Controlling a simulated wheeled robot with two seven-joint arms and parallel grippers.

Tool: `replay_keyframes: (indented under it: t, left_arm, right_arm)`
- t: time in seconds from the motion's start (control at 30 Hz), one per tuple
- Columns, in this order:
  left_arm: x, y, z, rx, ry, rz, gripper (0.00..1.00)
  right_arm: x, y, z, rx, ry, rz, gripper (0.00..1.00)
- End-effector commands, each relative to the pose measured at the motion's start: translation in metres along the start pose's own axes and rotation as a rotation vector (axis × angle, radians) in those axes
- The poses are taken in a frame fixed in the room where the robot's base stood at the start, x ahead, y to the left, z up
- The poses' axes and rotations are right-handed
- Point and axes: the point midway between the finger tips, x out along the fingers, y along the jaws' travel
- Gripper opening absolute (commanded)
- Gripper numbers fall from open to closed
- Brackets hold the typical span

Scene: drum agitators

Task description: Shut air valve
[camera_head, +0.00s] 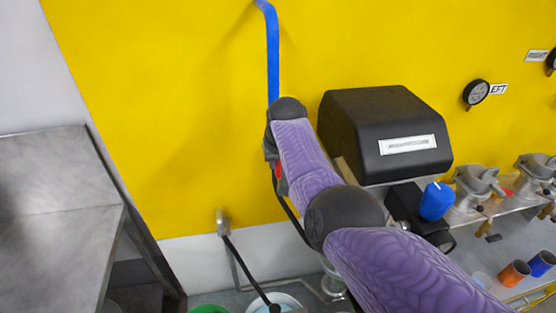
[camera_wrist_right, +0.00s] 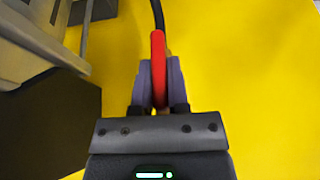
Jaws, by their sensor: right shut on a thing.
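The red valve handle (camera_wrist_right: 158,55) shows in the right wrist view, standing upright between the two fingers. My right gripper (camera_wrist_right: 158,82) is shut on it. In the head view a small red part of the handle (camera_head: 279,180) shows beside my right arm, below the blue air pipe (camera_head: 272,60) that runs down the yellow wall. My own wrist and arm hide the valve body and most of the gripper there. My left gripper is not in view.
A black box (camera_head: 380,130) with a white label is on the wall just right of my arm. The yellow wall (camera_head: 160,120) left of the pipe is clear.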

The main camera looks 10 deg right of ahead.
Motion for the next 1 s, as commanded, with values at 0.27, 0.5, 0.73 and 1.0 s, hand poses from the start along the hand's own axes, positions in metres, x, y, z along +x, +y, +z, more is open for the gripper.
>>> replay_keyframes:
  t: [0.27,0.5,0.73,1.0]
  left_arm:
    - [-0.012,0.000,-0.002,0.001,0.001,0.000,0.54]
    - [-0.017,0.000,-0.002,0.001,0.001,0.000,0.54]
    - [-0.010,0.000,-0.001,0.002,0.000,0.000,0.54]
    - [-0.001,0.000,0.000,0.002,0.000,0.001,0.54]
  right_arm:
    - [-0.002,0.002,-0.001,0.047,0.000,-0.107,0.00]
    - [0.000,0.004,-0.001,0.116,0.001,-0.274,0.00]
    - [0.002,0.006,0.000,0.176,0.002,-0.419,0.00]
    - [0.003,0.007,0.000,0.220,0.003,-0.527,0.00]
